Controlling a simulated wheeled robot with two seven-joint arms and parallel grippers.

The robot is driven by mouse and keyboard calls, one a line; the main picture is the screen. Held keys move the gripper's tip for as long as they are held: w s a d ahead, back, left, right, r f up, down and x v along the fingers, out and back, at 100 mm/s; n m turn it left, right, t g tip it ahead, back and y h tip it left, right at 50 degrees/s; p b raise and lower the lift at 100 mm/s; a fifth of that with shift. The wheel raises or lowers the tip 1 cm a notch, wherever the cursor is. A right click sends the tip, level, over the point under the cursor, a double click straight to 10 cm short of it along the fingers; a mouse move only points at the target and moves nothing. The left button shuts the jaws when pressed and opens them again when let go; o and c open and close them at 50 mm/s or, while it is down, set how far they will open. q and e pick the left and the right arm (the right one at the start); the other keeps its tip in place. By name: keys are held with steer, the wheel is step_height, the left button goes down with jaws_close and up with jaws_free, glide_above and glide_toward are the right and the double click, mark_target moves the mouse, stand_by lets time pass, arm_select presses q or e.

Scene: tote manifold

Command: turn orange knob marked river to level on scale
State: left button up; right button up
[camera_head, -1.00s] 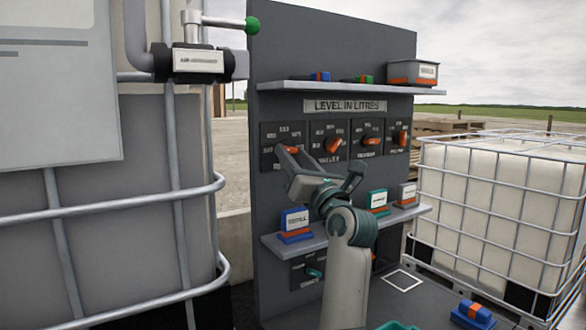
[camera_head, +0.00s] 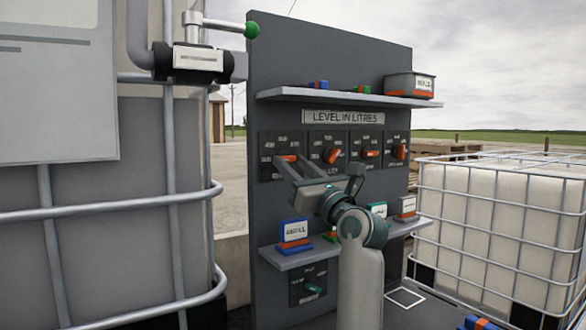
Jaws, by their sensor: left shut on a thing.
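A grey panel headed "LEVEL IN LITRES" (camera_head: 343,117) carries a row of orange knobs on dark scale plates. My left gripper (camera_head: 287,161) is shut on the leftmost orange knob (camera_head: 287,158), whose pointer lies nearly level. The fingers and wrist hide the lower part of its plate, and I cannot read its name. The other orange knobs, the second (camera_head: 331,155), the third (camera_head: 370,154) and the rightmost (camera_head: 400,151), stand free of the gripper. The scale figures are too small to read surely. My right gripper is not in view.
An upper shelf (camera_head: 350,97) holds a labelled box (camera_head: 409,85). A lower shelf (camera_head: 290,259) holds labelled blocks, including a blue one (camera_head: 294,233), close to my arm. A green knob (camera_head: 313,288) sits below. Caged tanks stand left (camera_head: 110,215) and right (camera_head: 500,220).

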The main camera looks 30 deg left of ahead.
arm_select(q)
steer(key=o, duration=1)
steer(key=shift+o, duration=0.2)
